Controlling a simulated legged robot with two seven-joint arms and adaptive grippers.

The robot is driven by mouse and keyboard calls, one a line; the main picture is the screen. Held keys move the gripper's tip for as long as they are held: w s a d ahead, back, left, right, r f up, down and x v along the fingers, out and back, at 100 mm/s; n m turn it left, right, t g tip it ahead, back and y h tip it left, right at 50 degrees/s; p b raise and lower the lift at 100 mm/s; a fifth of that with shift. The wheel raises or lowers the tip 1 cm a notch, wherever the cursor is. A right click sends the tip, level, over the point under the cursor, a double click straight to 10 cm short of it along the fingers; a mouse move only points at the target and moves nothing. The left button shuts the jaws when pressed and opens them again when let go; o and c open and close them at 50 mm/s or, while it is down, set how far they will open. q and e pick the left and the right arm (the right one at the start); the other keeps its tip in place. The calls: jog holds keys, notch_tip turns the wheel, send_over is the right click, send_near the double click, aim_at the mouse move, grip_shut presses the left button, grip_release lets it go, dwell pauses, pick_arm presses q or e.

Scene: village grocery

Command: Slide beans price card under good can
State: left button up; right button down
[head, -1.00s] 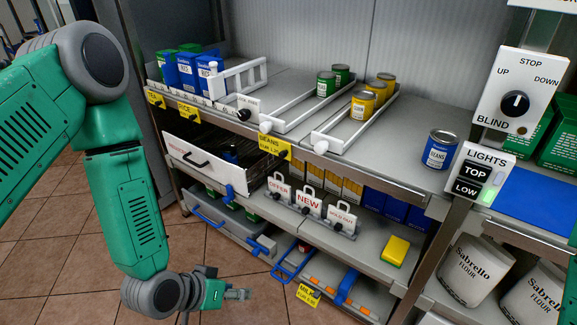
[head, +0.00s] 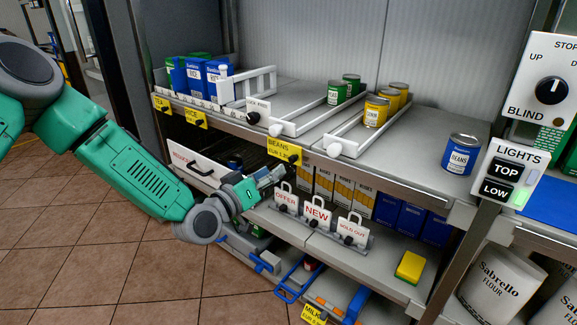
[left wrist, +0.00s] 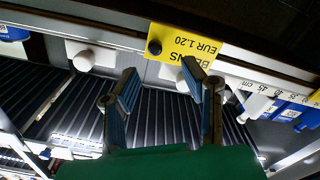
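The yellow beans price card (head: 284,150) hangs on the front edge of the upper shelf and has a black knob. It also shows upside down in the left wrist view (left wrist: 183,47). My left gripper (head: 276,174) is just below the card in the head view. In the left wrist view my left gripper (left wrist: 160,80) has its fingers apart with nothing between them. One fingertip overlaps the card's edge in that view; I cannot tell whether they touch. A blue beans can (head: 461,155) stands upright at the right of the upper shelf. My right gripper is out of view.
Green cans (head: 337,92) and yellow cans (head: 376,112) stand in white-railed lanes. Rice (head: 195,118) and tea (head: 161,103) cards sit further left. Offer, new and sold out signs (head: 318,213) stand on the shelf below. A yellow sponge (head: 410,266) lies there. The shelf around the blue can is clear.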

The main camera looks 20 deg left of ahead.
aim_at(291, 161)
pick_arm(q)
jog(key=x, duration=0.3)
jog(key=b+x, duration=0.1)
jog(key=x, duration=0.2)
jog(key=shift+d, duration=0.45)
jog(key=shift+w+d+b, duration=0.1)
jog(key=shift+w+b, duration=0.25)
jog(key=shift+w, duration=0.2)
grip_shut()
